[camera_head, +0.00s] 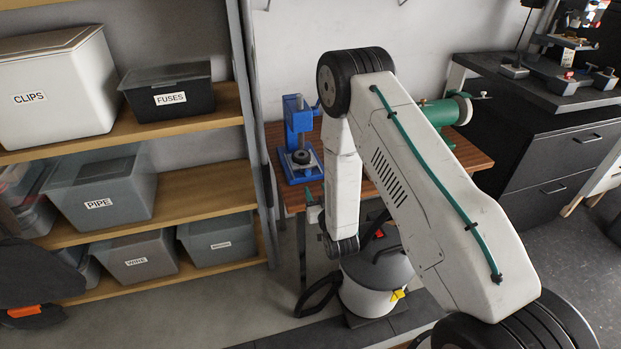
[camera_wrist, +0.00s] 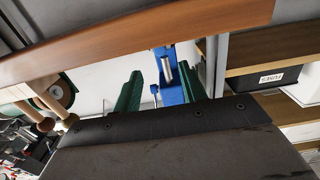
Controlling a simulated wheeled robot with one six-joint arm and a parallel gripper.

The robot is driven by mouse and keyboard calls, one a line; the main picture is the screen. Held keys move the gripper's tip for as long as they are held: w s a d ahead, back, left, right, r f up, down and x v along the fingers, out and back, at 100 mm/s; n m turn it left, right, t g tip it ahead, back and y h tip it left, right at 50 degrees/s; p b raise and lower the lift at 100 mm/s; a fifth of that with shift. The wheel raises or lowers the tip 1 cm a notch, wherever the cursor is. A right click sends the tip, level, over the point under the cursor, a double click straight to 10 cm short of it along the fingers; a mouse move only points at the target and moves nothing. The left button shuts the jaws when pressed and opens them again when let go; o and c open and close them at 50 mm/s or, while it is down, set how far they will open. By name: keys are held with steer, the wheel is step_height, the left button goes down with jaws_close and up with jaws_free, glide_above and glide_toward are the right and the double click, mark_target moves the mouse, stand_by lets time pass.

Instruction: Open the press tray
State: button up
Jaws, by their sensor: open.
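The blue press (camera_head: 299,140) stands upright on the left end of the wooden workbench, with a dark round part low on its base. I cannot make out its tray as a separate part. In the wrist view, which looks roughly upside down, part of the press (camera_wrist: 178,80) shows beyond the bench edge, between and behind the fingers. My gripper (camera_wrist: 173,58) is open, its two green fingers apart with nothing between them. In the head view my gripper (camera_head: 309,198) is mostly hidden beside my arm, near the bench's front edge and apart from the press.
The workbench (camera_head: 473,157) has a green machine (camera_head: 446,111) at its right, partly behind my arm. A white bin with a grey lid (camera_head: 372,285) stands below the bench. Shelving with storage boxes (camera_head: 170,92) is close on the left. A dark cabinet (camera_head: 560,145) is on the right.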

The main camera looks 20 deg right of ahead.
mark_target(309, 174)
steer(key=w, duration=0.7)
steer(key=shift+w, duration=0.3)
jaws_close()
